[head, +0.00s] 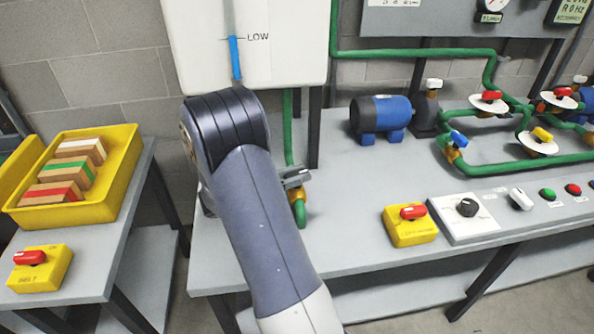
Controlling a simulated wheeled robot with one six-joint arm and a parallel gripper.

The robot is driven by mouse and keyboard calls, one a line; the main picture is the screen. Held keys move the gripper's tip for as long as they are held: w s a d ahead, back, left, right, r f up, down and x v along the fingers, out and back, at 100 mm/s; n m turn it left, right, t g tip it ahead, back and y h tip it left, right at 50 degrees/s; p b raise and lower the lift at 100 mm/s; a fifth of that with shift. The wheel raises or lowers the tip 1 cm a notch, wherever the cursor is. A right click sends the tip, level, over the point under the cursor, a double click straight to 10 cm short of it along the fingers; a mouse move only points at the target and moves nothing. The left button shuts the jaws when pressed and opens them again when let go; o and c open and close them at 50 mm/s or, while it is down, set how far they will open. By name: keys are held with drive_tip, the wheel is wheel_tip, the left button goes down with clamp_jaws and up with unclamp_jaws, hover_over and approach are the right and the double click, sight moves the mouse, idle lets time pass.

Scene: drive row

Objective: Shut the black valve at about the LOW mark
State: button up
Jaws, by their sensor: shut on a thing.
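The level gauge (235,58) on the white tank (300,40) shows a blue column with its top at about the LOW mark (258,37). A green pipe runs down from the tank to the valve (297,195), whose brass body shows just right of my arm. A grey end piece (297,178), apparently my gripper, is at the top of the valve, shut on its handle. The black handle itself is not clearly visible, so its angle cannot be told. My arm hides most of the gripper.
A blue pump (381,117) and green pipes with red, blue, yellow and white handles stand right. A yellow switch box (409,226) and black knob panel (465,212) are at the bench front. A yellow bin (118,190) and another switch box (40,268) are on the left table.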

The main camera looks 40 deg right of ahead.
drive_tip(key=shift+m+g+y+p, duration=0.55)
drive_tip(key=shift+m+g+y, duration=0.45)
drive_tip(key=shift+m+g, duration=0.95)
drive_tip(key=shift+g, duration=0.65)
drive_tip(key=o, duration=1)
drive_tip(key=shift+n, duration=0.25)
drive_tip(key=v, duration=1)
drive_tip(key=shift+w+a+r, duration=0.1)
drive_tip(key=shift+w+a, duration=0.1)
drive_tip(key=shift+a, duration=0.15)
